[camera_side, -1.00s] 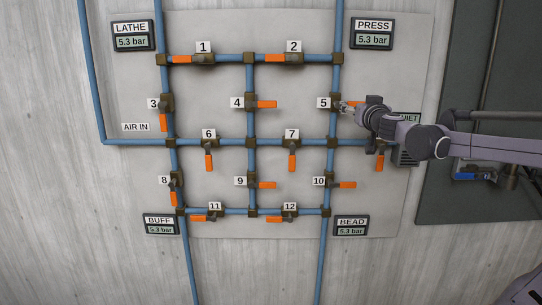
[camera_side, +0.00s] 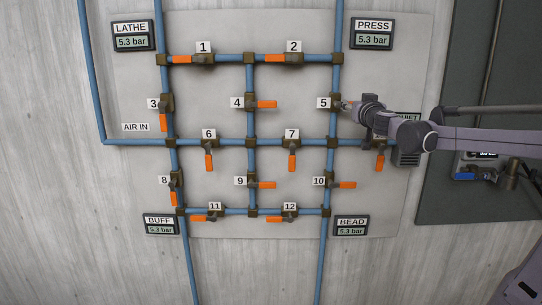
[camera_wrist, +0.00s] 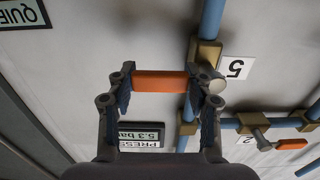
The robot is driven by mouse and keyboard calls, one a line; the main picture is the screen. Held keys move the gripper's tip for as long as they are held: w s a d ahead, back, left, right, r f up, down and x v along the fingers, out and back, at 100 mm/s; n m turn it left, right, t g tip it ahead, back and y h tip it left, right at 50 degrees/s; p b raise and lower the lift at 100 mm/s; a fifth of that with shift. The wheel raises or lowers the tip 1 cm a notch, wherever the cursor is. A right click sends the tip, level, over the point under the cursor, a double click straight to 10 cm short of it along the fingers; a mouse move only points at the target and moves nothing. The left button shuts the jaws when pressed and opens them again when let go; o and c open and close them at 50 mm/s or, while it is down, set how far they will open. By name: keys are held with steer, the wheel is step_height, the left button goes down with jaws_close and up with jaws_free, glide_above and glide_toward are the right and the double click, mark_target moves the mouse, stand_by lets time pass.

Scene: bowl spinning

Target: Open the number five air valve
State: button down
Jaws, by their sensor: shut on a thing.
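The number five valve sits on the right blue pipe beside its "5" label (camera_side: 323,103) in the side view. My gripper (camera_side: 347,105) is at this valve and hides its handle there. In the wrist view the orange valve handle (camera_wrist: 160,82) lies between the two fingers of my gripper (camera_wrist: 160,90), which is shut on it. The handle points across the blue pipe (camera_wrist: 213,17). The brass valve body (camera_wrist: 204,54) and its "5" label (camera_wrist: 236,68) show just right of the fingers.
The PRESS gauge (camera_side: 372,34) reads 5.3 bar above my gripper. Valve ten's orange handle (camera_side: 347,185) is below, and valve two's (camera_side: 275,58) is up left. The QUIET panel (camera_side: 407,157) is partly hidden behind my arm.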

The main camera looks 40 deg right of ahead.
steer(key=m, duration=0.1)
steer(key=f+m, duration=0.1)
steer(key=m, duration=0.1)
steer(key=shift+w+f+m, duration=0.1)
steer(key=shift+f+m, duration=0.2)
steer(key=shift+w+a+f+m, duration=0.5)
steer(key=shift+f+m, duration=0.15)
steer(key=shift+m, duration=1.5)
steer(key=shift+w+a+f+m, duration=0.55)
steer(key=shift+f+m, duration=0.1)
steer(key=shift+m, duration=1.55)
steer(key=shift+w+a+f+m, duration=0.5)
steer(key=shift+f+m, duration=0.15)
steer(key=shift+m, duration=1.5)
steer(key=c, duration=0.5)
jaws_free()
